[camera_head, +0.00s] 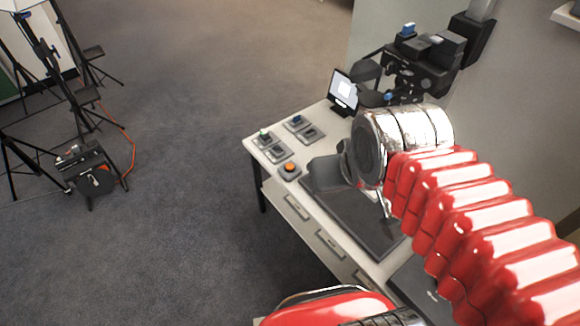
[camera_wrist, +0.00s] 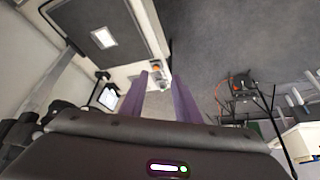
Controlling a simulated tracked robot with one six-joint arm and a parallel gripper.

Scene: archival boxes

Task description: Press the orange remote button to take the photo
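The orange button (camera_head: 289,167) sits on a small grey box near the left edge of the white table (camera_head: 258,150). In the wrist view the orange button (camera_wrist: 157,69) shows small, just beyond and between the fingertips. My gripper (camera_wrist: 159,76) has two purplish fingers with a clear gap between them, and nothing is held. In the head view a dark part of my gripper is over the table, right of the button; its fingertips cannot be made out there. The gripper looks apart from the button, but the exact distance is unclear.
Small control boxes (camera_head: 278,151) stand beside the button. A lit screen (camera_head: 343,90) and a dark camera rig (camera_head: 420,65) are at the back. A dark mat (camera_head: 355,218) covers the table's middle. Tripods (camera_head: 85,95) and an orange cable are on the floor at left.

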